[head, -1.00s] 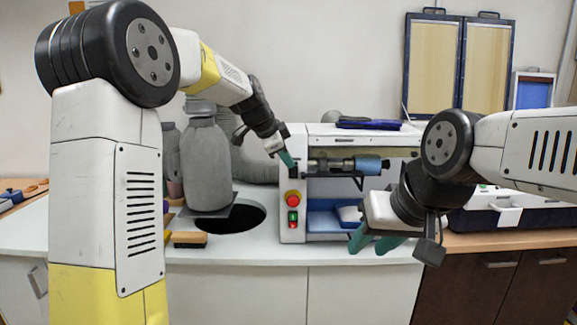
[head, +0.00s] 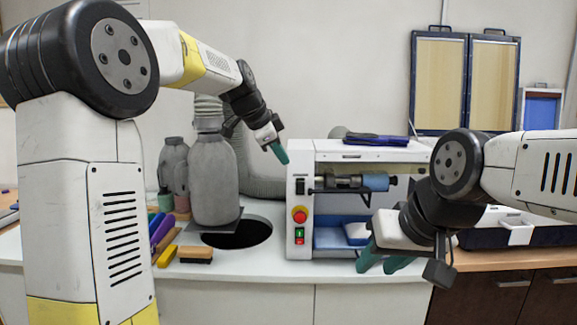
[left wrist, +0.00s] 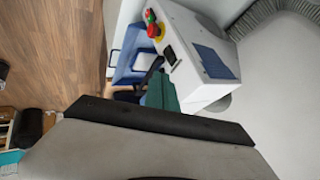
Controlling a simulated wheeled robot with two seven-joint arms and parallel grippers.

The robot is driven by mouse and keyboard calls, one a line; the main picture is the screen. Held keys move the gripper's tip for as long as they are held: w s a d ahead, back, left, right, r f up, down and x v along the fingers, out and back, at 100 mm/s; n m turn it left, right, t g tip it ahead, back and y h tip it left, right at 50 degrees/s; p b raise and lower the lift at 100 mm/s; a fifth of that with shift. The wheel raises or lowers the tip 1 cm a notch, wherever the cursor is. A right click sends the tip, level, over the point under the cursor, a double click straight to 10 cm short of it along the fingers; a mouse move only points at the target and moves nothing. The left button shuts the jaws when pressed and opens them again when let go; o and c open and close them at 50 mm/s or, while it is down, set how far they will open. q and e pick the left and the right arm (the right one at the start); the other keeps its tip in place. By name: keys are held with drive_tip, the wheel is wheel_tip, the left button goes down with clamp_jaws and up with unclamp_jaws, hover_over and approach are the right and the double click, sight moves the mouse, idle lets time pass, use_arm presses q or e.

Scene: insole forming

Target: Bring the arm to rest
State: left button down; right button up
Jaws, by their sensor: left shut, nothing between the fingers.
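My left gripper (head: 280,152) is shut and empty. In the head view it hangs in the air just left of the upper left corner of the white machine (head: 350,150), fingers pointing down to the right. In the left wrist view its green fingers (left wrist: 161,92) show together in front of the machine's side (left wrist: 205,65); I cannot tell the exact gap to it. My right gripper (head: 383,262) has its two green fingers apart, with nothing seen between them, in front of the machine's lower right.
The machine has a red button (head: 299,215) and a blue tray (head: 335,238). Brushes (head: 195,254) lie nearby. A dark case (head: 515,234) stands at right.

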use_arm(q)
drive_tip(key=s+a+f+n+y, duration=0.1)
drive_tip(key=s+a+n, duration=0.25)
drive_tip(key=s, duration=0.45)
drive_tip(key=s+a+n, duration=0.3)
drive_tip(key=s+n, duration=0.1)
drive_tip(key=s, duration=0.4)
drive_tip(key=s+a+f+n, duration=0.2)
drive_tip(key=s+f+n, duration=0.2)
drive_tip(key=s, duration=0.4)
drive_tip(key=s+a+f+n+y, duration=0.1)
drive_tip(key=s+f+n, duration=0.3)
drive_tip(key=s, duration=0.4)
drive_tip(key=shift+a+f+y, duration=0.3)
drive_tip(key=shift+a+f, duration=0.25)
drive_tip(key=shift+f, duration=0.25)
drive_tip(key=shift+s, duration=0.1)
